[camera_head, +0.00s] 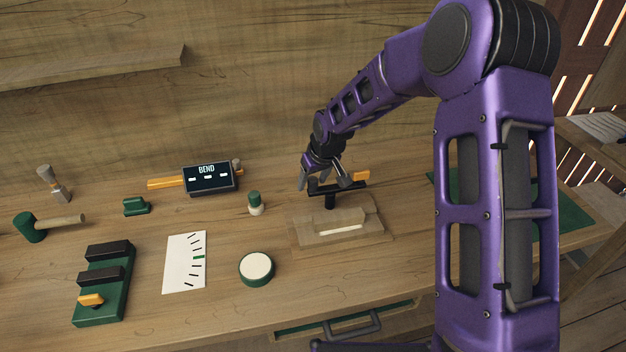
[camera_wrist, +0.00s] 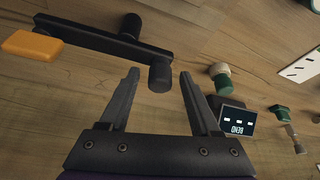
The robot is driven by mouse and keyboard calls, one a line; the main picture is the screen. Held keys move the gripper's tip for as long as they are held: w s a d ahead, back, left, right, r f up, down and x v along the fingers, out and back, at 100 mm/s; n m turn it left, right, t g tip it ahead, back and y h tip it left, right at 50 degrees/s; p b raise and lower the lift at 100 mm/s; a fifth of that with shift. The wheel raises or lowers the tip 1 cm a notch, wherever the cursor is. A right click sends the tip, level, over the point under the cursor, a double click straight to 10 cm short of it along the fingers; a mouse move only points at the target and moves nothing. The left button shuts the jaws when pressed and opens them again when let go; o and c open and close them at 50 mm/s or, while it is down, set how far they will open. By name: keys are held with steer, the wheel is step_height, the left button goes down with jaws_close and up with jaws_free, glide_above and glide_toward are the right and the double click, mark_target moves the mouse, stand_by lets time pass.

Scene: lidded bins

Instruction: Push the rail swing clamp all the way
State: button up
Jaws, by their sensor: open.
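The swing clamp (camera_head: 330,200) is a black bar on a black post with an orange end pad (camera_head: 361,176), standing at the back of a wooden base (camera_head: 297,235). In the wrist view the bar (camera_wrist: 100,42) runs from the orange pad (camera_wrist: 32,46) at left to a black cylindrical end (camera_wrist: 160,76). My gripper (camera_head: 324,184) is over the clamp, pointing down. Its fingers are open in the wrist view (camera_wrist: 160,88), and the cylindrical end lies just beyond and between the fingertips. Nothing is held. I cannot tell whether a finger touches the bar.
A BEND display (camera_head: 208,178), a small green-and-white bottle-like piece (camera_head: 255,204) and a round green-rimmed pot (camera_head: 257,269) stand left of the clamp. A green block with black bars (camera_head: 103,285), a white scale card (camera_head: 185,262) and a mallet (camera_head: 35,226) are farther left.

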jaws_close()
